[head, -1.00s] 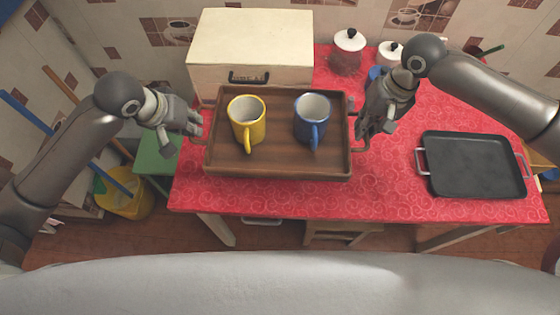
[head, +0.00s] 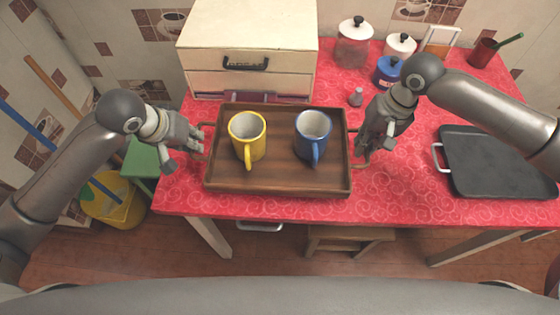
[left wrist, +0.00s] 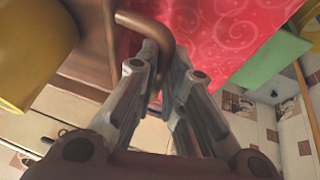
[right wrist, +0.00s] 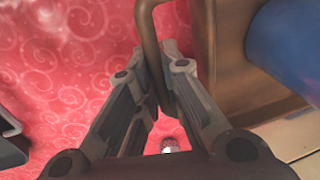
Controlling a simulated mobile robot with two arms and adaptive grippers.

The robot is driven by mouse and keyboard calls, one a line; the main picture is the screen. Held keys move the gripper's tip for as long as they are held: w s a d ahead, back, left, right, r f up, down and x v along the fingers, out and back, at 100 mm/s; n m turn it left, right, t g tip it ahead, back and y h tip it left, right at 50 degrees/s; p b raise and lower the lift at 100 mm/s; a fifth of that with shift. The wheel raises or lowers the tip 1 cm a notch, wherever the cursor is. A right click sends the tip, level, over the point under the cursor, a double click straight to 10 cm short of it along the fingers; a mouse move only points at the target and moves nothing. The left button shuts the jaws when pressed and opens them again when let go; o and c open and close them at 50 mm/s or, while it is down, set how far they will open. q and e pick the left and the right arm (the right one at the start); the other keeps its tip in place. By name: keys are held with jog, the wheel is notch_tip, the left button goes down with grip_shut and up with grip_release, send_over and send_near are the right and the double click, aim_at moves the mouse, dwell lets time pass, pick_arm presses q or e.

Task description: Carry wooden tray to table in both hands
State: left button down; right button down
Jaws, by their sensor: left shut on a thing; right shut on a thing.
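The wooden tray (head: 278,180) is level over the red-covered table, its near edge just inside the table's front edge. I cannot tell whether its underside touches the cloth. A yellow mug (head: 247,137) and a blue mug (head: 312,135) stand upright in it, yellow on the left. My left gripper (head: 201,140) is shut on the tray's left handle, which shows in the left wrist view (left wrist: 150,28). My right gripper (head: 363,150) is shut on the right handle, which shows in the right wrist view (right wrist: 150,40).
A cream bread box (head: 247,40) stands behind the tray. Lidded jars (head: 353,50) and a small shaker (head: 355,97) are behind my right gripper. A black griddle pan (head: 500,165) lies at the right. A yellow bucket (head: 110,208) and green stool (head: 140,160) are left of the table.

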aim_at(355, 160)
dwell(0.4)
